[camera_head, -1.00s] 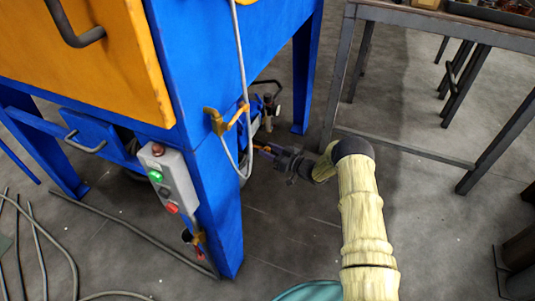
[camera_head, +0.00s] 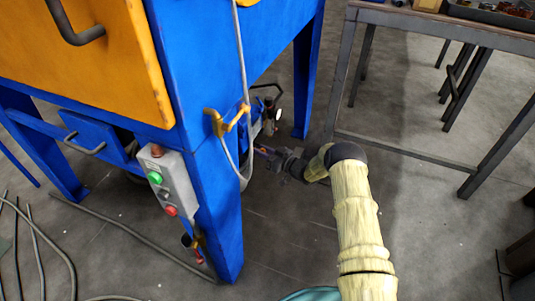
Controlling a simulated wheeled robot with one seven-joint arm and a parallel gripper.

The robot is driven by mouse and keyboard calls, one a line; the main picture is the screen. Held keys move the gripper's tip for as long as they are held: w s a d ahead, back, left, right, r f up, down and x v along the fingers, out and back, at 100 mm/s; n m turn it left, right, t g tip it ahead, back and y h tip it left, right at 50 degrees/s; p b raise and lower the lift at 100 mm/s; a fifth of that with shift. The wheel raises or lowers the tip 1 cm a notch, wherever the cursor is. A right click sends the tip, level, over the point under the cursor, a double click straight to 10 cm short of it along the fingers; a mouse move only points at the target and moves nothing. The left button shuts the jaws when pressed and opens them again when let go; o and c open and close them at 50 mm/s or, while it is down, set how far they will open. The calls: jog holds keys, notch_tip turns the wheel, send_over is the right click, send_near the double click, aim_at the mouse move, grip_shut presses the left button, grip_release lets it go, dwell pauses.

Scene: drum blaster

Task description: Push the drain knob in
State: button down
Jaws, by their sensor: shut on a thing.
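My gripper (camera_head: 272,156) is at the end of my pale sleeved arm, low beside the right side of the blue blaster cabinet (camera_head: 217,175). Its fingers point left, toward the space under the cabinet behind the front leg. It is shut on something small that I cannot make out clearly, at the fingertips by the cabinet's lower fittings. The drain knob cannot be told apart here; the leg, the hanging grey hose and my gripper cover part of this area.
A control box (camera_head: 171,181) with green and red buttons is on the front leg. A brass hook (camera_head: 228,121) carries a grey hose (camera_head: 242,65). A metal table (camera_head: 440,26) stands at the right. Black hoses (camera_head: 135,235) lie on the floor at the left.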

jog(key=shift+a+r, duration=0.1)
jog(key=shift+a, duration=0.1)
jog(key=c, duration=1.2)
grip_release()
jog(key=shift+c, duration=0.2)
jog(key=shift+d, duration=0.1)
jog(key=p+v, duration=0.7)
jog(key=v, duration=1)
jog(key=shift+p, duration=0.4)
